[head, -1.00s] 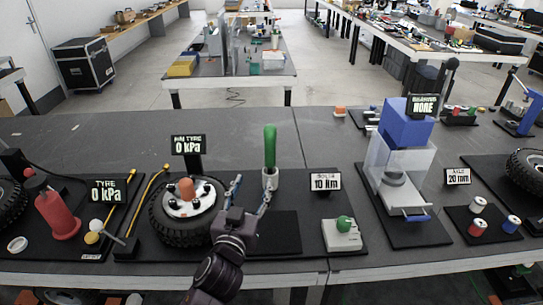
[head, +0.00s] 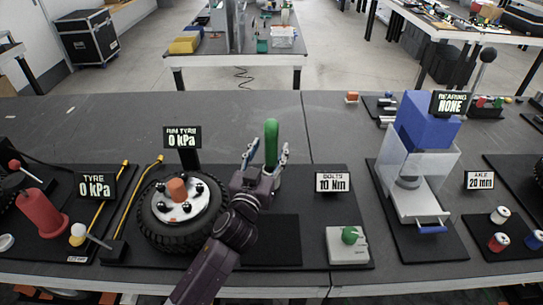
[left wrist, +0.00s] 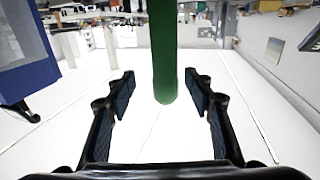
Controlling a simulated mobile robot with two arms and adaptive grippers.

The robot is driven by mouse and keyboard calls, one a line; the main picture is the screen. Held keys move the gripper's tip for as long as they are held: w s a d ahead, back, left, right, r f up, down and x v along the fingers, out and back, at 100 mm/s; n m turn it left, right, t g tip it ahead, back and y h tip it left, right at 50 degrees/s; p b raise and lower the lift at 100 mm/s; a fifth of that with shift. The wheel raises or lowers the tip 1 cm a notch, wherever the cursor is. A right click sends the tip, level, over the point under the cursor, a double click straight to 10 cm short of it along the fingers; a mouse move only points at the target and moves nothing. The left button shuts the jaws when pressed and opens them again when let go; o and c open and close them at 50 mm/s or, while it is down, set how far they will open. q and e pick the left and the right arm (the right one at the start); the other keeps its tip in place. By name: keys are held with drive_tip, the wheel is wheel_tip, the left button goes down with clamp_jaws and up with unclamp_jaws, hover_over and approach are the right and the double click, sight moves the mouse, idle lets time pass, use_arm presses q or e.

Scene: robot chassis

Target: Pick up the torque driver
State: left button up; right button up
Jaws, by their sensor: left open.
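The torque driver (head: 271,140) has a green handle and stands upright behind the wheel station's front mat. My left gripper (head: 267,153) is open, with one finger on each side of the driver's lower part in the head view. In the left wrist view the green handle (left wrist: 164,55) runs down between the two spread fingers (left wrist: 160,88), with a gap on both sides. The driver's lower end is mostly hidden by my gripper in the head view. My right gripper is not in view.
A wheel (head: 180,212) with an orange cap lies left of my arm. A "BOLTS 10 Nm" sign (head: 332,182) and a grey box with a green button (head: 347,245) stand to the right. A blue-topped press (head: 425,130) stands further right. The table behind the driver is clear.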

sight(269, 144)
use_arm(q)
drive_tip(key=w, duration=0.2)
drive_tip(key=w+f, duration=0.1)
drive_tip(key=w, duration=0.1)
drive_tip(key=shift+w+d, duration=0.15)
drive_tip(key=shift+w+d+p, duration=0.15)
drive_tip(key=shift+w+p, duration=0.15)
drive_tip(key=shift+w, duration=0.2)
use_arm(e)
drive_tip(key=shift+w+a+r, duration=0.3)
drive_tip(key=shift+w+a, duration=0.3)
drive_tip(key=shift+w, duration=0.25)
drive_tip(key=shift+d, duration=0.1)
use_arm(q)
drive_tip(key=c, duration=1.2)
drive_tip(key=shift+r, duration=0.15)
clamp_jaws()
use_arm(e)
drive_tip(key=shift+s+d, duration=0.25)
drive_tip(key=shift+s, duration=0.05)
use_arm(q)
drive_tip(key=shift+r, duration=0.1)
